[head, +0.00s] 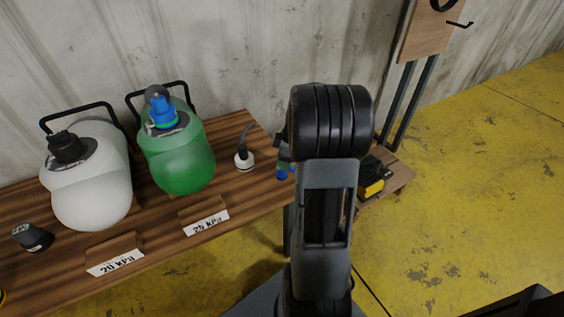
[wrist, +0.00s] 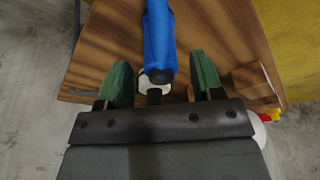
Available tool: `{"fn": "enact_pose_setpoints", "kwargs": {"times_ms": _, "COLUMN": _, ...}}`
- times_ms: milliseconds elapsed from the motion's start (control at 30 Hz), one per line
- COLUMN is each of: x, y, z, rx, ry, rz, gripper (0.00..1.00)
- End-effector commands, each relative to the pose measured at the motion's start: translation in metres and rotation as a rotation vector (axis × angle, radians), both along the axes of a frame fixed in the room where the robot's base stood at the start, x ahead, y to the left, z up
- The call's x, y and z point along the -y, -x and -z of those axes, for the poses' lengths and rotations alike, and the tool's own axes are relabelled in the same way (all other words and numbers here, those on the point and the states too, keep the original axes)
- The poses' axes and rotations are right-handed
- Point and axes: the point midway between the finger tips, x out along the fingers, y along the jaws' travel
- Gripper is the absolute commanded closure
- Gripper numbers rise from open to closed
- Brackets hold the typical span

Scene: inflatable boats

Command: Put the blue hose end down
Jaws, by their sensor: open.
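In the wrist view, the blue hose end (wrist: 159,40) lies between my gripper's (wrist: 162,80) two green fingertips. There are gaps on both sides of it, and a white and dark fitting shows at its near end. A brown wooden surface (wrist: 222,38) is below it; I cannot tell whether the hose end touches the wood. In the head view, a small blue piece (head: 282,172) shows at the bench's right end, partly behind my arm. My gripper itself is hidden there.
On the wooden bench (head: 150,248) stand a white container (head: 92,195) and a green container (head: 180,160) with a blue fitting on top. A white-based black fitting (head: 244,161) stands near the right end. A yellow-and-black device (head: 371,186) sits on a low stand at right.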

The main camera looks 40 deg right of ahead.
Motion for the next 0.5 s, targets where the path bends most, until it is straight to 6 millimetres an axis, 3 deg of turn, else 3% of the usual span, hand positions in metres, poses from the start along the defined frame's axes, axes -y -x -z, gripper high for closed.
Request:
{"fn": "enact_pose_setpoints", "kwargs": {"times_ms": 33, "x": 0.003, "y": 0.002, "z": -0.014, "rx": 0.003, "ry": 0.003, "rz": 0.001, "gripper": 0.39}}
{"fn": "enact_pose_setpoints", "kwargs": {"times_ms": 200, "x": 0.008, "y": 0.007, "z": -0.046, "rx": 0.003, "ry": 0.002, "rz": 0.002, "gripper": 0.39}}
{"fn": "enact_pose_setpoints", "kwargs": {"times_ms": 500, "x": 0.014, "y": 0.015, "z": -0.082, "rx": 0.000, "ry": 0.000, "rz": 0.001, "gripper": 0.39}}
